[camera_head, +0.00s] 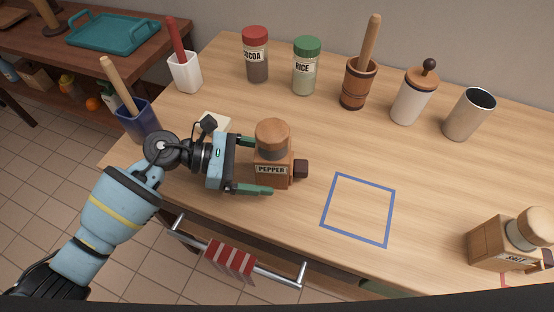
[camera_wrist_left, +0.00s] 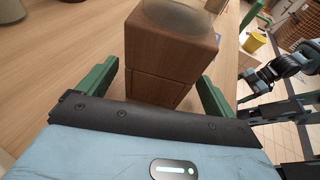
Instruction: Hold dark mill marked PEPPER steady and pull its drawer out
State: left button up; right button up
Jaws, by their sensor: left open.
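The brown wooden mill marked PEPPER (camera_head: 272,172) stands upright on the table, with a round wooden top and a clear band below it. A dark knob (camera_head: 300,169) sticks out from its right side, and the drawer looks shut. My left gripper (camera_head: 261,166) is open, with one green finger on each side of the mill's body. In the left wrist view the mill (camera_wrist_left: 168,60) stands between the two spread fingers, with gaps visible beside it; its far side is hidden. An arm of mine, seemingly the right (camera_wrist_left: 268,80), shows at the right edge there, its jaw state unclear.
A mill marked SALT (camera_head: 495,248) stands at the right. A blue square outline (camera_head: 358,210) lies on bare table right of the pepper mill. Jars, a mortar and a cup (camera_head: 468,115) line the back. A rail with a striped towel (camera_head: 231,261) runs along the front edge.

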pick_arm(q)
jog(key=shift+x, duration=0.95)
jog(key=c, duration=1.3)
jog(key=shift+c, duration=0.2)
